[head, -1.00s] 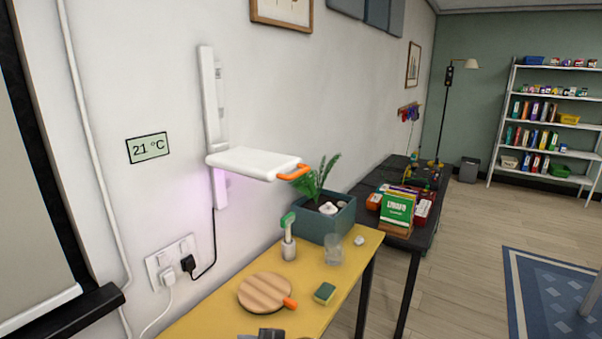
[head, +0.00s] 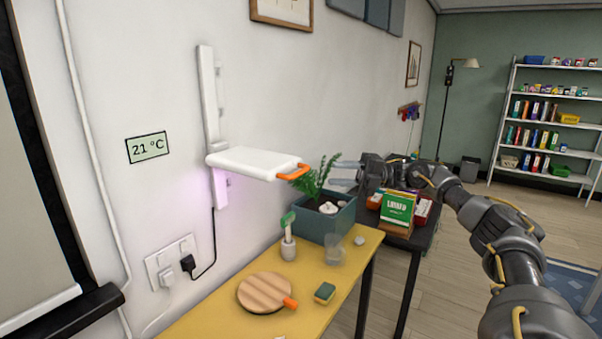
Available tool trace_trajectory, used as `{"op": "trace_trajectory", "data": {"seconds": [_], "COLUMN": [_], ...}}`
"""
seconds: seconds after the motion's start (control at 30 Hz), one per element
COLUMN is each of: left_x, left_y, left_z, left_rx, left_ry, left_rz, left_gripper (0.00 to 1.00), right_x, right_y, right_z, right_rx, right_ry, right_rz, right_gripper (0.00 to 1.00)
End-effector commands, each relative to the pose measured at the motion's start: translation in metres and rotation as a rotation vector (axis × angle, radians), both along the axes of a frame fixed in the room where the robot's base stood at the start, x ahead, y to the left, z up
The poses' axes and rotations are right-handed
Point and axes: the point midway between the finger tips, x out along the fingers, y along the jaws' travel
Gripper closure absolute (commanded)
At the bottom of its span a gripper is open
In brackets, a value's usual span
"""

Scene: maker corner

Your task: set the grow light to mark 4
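The grow light (head: 252,162) is a white flat lamp head reaching out from a white upright rail (head: 208,100) on the wall. It has an orange handle (head: 293,172) at its right end and gives a purple glow on the wall below. The marks on the rail are too small to read. My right gripper (head: 338,173) is to the right of the orange handle, apart from it, above the planter. Its two pale fingers point left towards the handle, look spread, and hold nothing visible. My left gripper is not in view.
Below is a yellow table (head: 225,325) with a planter (head: 325,225), a small pot (head: 289,248), a clear cup (head: 335,250), a round wooden board (head: 266,292) and a sponge (head: 325,292). A black table (head: 405,255) with boxes stands behind. The air before the handle is clear.

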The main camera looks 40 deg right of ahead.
Motion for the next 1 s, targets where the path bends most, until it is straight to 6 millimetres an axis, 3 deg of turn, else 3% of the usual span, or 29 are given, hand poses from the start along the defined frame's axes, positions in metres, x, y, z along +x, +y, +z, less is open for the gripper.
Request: {"op": "trace_trajectory", "data": {"seconds": [0.17,0.6,1.0], "left_x": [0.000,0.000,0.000], "left_y": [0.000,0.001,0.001], "left_z": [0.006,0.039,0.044], "left_rx": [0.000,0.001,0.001], "left_ry": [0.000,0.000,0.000], "left_rz": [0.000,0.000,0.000], "left_gripper": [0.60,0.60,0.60], "right_x": [0.008,0.043,0.051], "right_y": [0.015,0.082,0.096], "right_z": [0.003,0.014,0.013], "right_rx": [0.001,0.001,-0.001], "right_ry": [0.001,0.000,0.000], "right_rz": [0.004,0.003,0.000], "right_gripper": [0.66,0.66,0.66]}}
